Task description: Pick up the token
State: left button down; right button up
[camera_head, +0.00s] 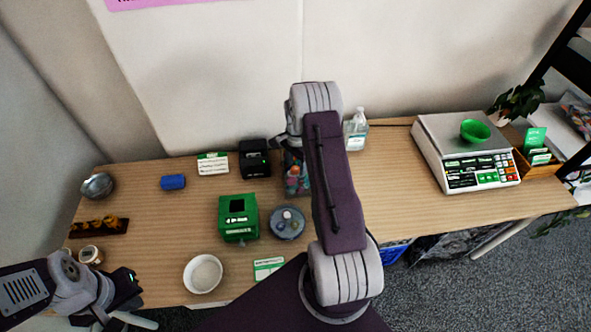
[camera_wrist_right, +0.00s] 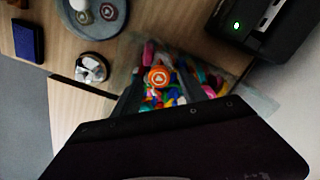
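An orange round token (camera_wrist_right: 158,76) with a pale mark lies on top of a clear container of colourful small pieces (camera_wrist_right: 182,84) in the right wrist view. My right gripper (camera_wrist_right: 166,88) is over this container, its dark fingers apart on either side of the token, with no visible contact. In the head view the container (camera_head: 293,184) is partly hidden by my right arm, which also hides the right fingertips. A grey round dish (camera_head: 287,223) holds a few small discs. My left gripper (camera_head: 122,314) is at the lower left, away from the container; its fingertips are unclear.
A black device (camera_head: 254,158) with a green light stands beside the container.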

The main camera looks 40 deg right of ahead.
aim_at(296, 167)
grip_shut()
jog(key=shift+r, duration=0.5)
notch_tip(296, 167, up, 3)
jog(key=shift+f+b, duration=0.1)
jog(key=shift+b, duration=0.25)
jog(key=d+r, duration=0.7)
jog(key=d, duration=0.4)
jog(key=shift+s+d+r, duration=0.15)
jog(key=shift+s+d, duration=0.15)
jog(key=shift+s, duration=0.05)
